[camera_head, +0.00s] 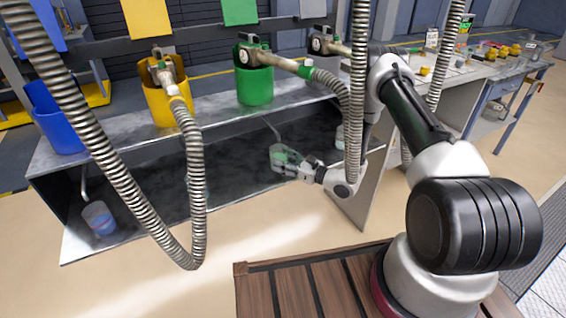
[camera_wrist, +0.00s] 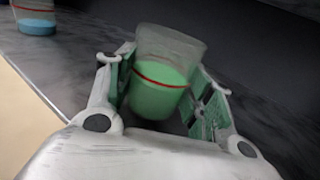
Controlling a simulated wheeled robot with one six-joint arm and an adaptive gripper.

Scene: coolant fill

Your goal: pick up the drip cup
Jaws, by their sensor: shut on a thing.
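The drip cup (camera_wrist: 160,75) is a clear cup with green liquid and a red line around it. It sits between the two fingers of my gripper (camera_wrist: 165,95) in the wrist view, tilted in the picture. My gripper (camera_head: 291,165) is shut on it. In the head view the cup (camera_head: 280,156) shows at the gripper's end, in the lower bay under the bench top. Whether its base touches the shelf surface, I cannot tell.
Blue (camera_head: 55,118), yellow (camera_head: 172,100) and green (camera_head: 254,84) containers stand above. Ribbed hoses (camera_head: 192,185) hang in front.

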